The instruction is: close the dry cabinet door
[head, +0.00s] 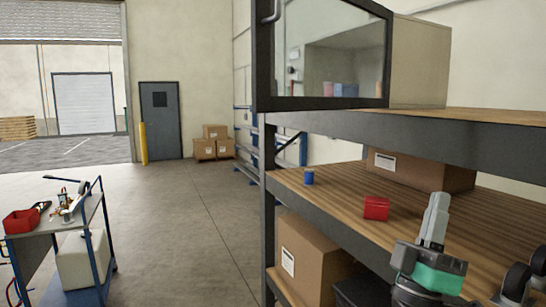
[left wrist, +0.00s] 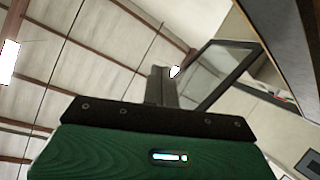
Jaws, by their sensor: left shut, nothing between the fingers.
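My right gripper is out of view.
The upper shelf edge (head: 440,142) lies between my left gripper and the cabinet in the picture. A red box (head: 376,208), a blue can (head: 309,177) and a carton (head: 420,171) stand on the lower shelf. A cart (head: 35,239) stands left; the middle floor is clear.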

